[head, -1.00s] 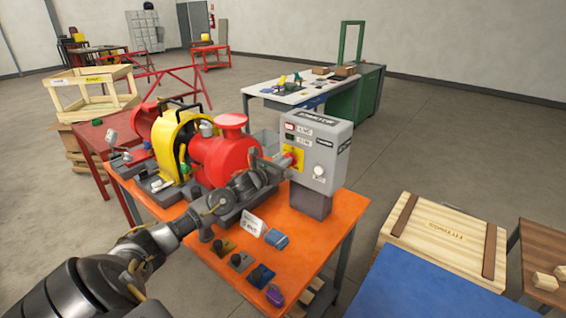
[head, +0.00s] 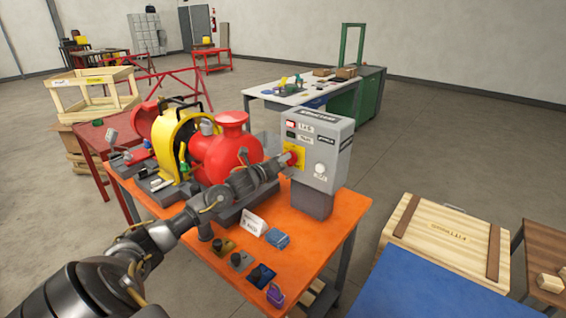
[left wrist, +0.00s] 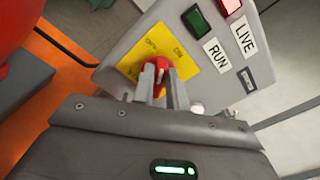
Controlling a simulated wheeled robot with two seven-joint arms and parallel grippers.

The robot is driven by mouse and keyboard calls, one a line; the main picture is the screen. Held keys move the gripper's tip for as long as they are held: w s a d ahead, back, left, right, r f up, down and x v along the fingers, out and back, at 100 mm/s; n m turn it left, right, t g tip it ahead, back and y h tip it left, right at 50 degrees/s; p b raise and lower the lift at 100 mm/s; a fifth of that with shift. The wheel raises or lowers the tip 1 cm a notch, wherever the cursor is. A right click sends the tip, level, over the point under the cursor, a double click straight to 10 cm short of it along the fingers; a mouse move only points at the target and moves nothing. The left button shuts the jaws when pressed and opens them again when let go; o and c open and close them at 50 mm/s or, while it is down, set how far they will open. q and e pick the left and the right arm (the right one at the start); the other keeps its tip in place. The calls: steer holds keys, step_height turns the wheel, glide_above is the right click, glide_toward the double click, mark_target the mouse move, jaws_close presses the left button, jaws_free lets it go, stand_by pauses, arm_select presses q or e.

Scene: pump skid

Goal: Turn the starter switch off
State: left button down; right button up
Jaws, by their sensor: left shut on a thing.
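The starter box (head: 318,150) is a grey cabinet standing at the right end of the orange bench. Its front carries a red rotary switch knob (head: 292,158) on a yellow plate (head: 300,167). In the left wrist view the red knob (left wrist: 164,68) sits between the two fingers of my left gripper (left wrist: 153,82), which is shut on it. The yellow plate (left wrist: 184,60) shows lettering at its top. The fingers hide part of the knob, and I cannot tell its exact setting. My left gripper also shows in the head view (head: 281,163). My right gripper is out of view.
The red LIVE lamp (left wrist: 226,6) looks bright and the green RUN lamp (left wrist: 195,18) dark. A red pump (head: 228,150) and yellow guard (head: 168,143) stand left of the box.

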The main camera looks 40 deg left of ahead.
arm_select(q)
steer(key=n, duration=0.7)
steer(key=f+n, duration=0.1)
steer(key=n, duration=0.3)
steer(key=shift+a, duration=0.35)
stand_by(0.3)
steer(key=c, duration=1.4)
jaws_free()
steer(key=s+b, duration=0.2)
steer(key=s, duration=0.9)
steer(key=shift+b, duration=0.35)
